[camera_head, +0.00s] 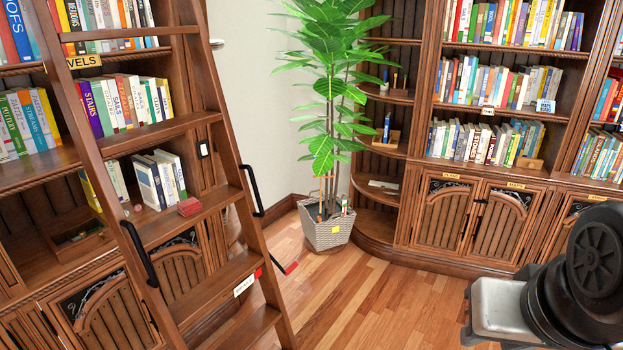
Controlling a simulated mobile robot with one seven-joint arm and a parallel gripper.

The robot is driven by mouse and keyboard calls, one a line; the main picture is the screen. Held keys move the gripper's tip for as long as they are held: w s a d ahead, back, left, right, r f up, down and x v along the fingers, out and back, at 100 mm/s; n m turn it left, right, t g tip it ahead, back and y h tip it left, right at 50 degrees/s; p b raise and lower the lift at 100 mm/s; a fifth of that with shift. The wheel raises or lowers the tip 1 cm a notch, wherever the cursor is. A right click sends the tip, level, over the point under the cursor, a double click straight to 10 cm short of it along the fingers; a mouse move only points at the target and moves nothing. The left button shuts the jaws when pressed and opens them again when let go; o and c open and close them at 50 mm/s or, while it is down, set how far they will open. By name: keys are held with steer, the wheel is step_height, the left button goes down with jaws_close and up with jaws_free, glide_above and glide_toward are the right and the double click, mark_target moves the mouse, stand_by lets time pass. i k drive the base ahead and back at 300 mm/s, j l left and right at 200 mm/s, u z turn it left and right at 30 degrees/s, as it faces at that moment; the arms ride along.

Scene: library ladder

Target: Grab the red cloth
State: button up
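A small dark-red folded item (189,206), which looks like the red cloth, lies at the left beside the upright books. It is level with a step of the wooden ladder (233,185). I cannot tell whether it rests on that step or on the shelf behind. A small red patch (259,272) shows lower on the ladder, by a white label. A thin red and dark object (291,268) lies on the floor behind the ladder.
The ladder leans against the left bookcase (20,168), with black handles (139,254) on its rails. A potted plant (327,232) stands in the corner. Another bookcase (420,215) with cupboards lines the back right. The wooden floor (365,300) in the middle is clear.

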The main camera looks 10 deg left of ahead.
mark_target(191, 205)
steer(key=i+u, duration=0.15)
steer(key=u, duration=0.25)
steer(key=i+l+u, duration=0.1)
steer(key=u, duration=0.3)
steer(key=i+l+u, duration=0.1)
steer(key=u, duration=0.35)
steer(key=i+l+u, duration=0.1)
steer(key=u, duration=0.3)
steer(key=i+l+u, duration=0.15)
steer(key=u, duration=0.25)
steer(key=i+l+u, duration=0.15)
steer(key=u, duration=0.25)
steer(key=i+l+u, duration=0.1)
steer(key=l+u, duration=0.55)
steer(key=u, duration=0.15)
steer(key=i+l, duration=0.05)
